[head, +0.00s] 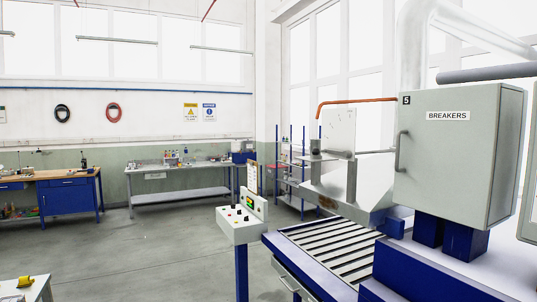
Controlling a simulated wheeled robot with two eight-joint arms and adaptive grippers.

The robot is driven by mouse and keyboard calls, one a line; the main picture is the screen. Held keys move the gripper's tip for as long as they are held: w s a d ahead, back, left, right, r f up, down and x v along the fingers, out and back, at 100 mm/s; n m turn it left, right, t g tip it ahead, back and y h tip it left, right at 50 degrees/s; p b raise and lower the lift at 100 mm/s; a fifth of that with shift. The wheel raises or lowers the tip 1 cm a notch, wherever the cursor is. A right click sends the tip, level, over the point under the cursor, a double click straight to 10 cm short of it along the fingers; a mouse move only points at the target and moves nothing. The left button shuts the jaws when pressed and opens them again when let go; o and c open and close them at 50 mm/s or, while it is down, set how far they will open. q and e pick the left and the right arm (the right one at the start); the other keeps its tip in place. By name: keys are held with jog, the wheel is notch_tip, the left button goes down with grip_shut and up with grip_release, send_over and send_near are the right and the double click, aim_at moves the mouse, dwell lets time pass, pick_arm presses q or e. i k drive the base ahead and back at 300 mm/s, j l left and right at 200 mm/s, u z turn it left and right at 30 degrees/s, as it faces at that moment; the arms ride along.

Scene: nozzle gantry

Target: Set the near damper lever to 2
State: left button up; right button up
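I cannot make out a damper lever or its numbered scale in the head view. An orange bent rod (357,101) runs along the top of the metal machine on the right, and I cannot tell what it is. A control pedestal (241,232) with small knobs and a lit display stands left of the roller conveyor (332,250). Neither my left nor my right gripper is in view.
A grey cabinet marked BREAKERS (455,155) stands at the right on a blue base. A white surface with a yellow item (25,282) is at the lower left. Workbenches (180,170) line the back wall. The grey floor (150,255) is clear in the middle.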

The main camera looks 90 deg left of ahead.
aim_at(315, 151)
jog(key=u, duration=2.45)
